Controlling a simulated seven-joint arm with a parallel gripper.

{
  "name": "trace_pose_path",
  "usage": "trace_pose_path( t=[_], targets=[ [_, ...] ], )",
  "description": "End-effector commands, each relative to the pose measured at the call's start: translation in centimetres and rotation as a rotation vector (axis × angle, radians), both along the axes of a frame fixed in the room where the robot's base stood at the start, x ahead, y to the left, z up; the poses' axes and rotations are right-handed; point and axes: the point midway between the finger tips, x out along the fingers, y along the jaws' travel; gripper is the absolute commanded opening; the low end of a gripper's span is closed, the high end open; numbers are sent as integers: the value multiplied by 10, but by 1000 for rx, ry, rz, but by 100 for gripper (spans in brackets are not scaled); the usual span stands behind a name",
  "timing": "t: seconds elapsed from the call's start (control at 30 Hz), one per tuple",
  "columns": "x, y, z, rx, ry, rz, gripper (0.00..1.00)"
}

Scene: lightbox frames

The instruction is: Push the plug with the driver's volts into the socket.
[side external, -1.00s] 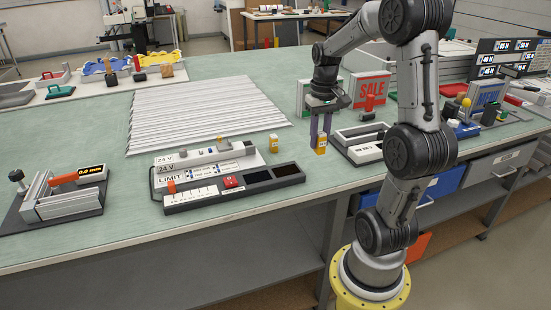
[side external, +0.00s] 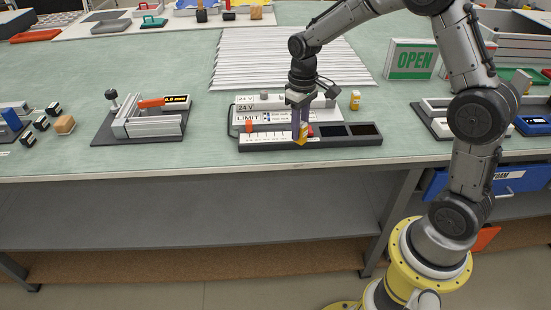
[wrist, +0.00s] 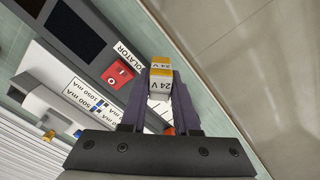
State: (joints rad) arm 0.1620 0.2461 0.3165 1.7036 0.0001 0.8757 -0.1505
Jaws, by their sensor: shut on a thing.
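My gripper (side external: 300,125) points down over the front of the long dark board (side external: 378,139), left of its middle. It is shut on a plug (side external: 300,142) with a yellow-orange band. In the wrist view this plug (wrist: 160,82) reads "24 V" and sits between the fingers (wrist: 158,104). The white driver (side external: 275,117) stands on the back of the board with "24 V" and "LIMIT" labels; the wrist view shows "500 mA" and "1050 mA" on it. A second yellow plug (side external: 355,100) stands on the table, right of the driver. I cannot make out the socket opening.
A red isolator switch (wrist: 117,73) is beside the held plug. An orange lever (side external: 249,126) rises at the board's left. Two dark recesses (side external: 348,130) fill its right end. A clamp fixture (side external: 150,122) is farther left, corrugated sheet (side external: 290,55) behind, table edge in front.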

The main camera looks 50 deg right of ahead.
Motion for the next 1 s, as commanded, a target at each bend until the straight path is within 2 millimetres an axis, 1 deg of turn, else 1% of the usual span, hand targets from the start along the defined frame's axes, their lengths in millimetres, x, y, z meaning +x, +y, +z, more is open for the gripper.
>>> trace_pose_path(
  t=[0.03,0.13,0.27,0.37,0.47,0.57,0.67,0.73,0.77,0.8,0.87,0.9,1.0],
  targets=[
    [5,-2,1,-1,-2,2,0],
    [9,-3,3,0,-2,8,0],
    [4,-3,4,3,24,-21,0],
    [12,-5,20,3,27,-74,0],
    [30,-19,38,2,26,-159,0],
    [49,-46,56,2,25,-272,0],
    [66,-82,72,2,19,-392,0],
    [75,-111,81,1,15,-477,0],
    [77,-124,84,1,12,-512,0],
    [80,-141,87,1,9,-556,0],
    [82,-166,90,0,4,-614,0],
    [82,-182,91,0,-1,-647,0],
    [80,-215,89,-2,-11,-708,0]
  ],
)
